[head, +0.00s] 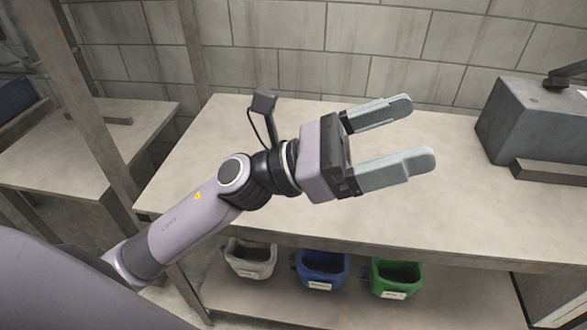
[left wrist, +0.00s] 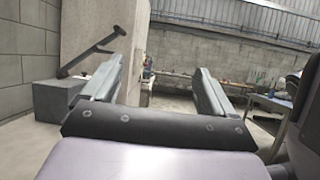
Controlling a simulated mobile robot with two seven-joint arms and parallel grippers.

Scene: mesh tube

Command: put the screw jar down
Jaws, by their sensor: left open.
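My left gripper (head: 400,136) is open and empty, held above the workbench (head: 240,125) and pointing to the right. Its two grey fingers are wide apart in the head view. In the left wrist view the open fingers (left wrist: 160,88) have nothing between them. I cannot make out a screw jar in either view. My right gripper does not show.
A grey metal block (head: 530,125) stands at the bench's right end. A grey bin (head: 249,259), a blue bin (head: 321,270) and a green bin (head: 396,278) sit on the lower shelf. A second table (head: 75,150) stands at the left. The bench top's middle is clear.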

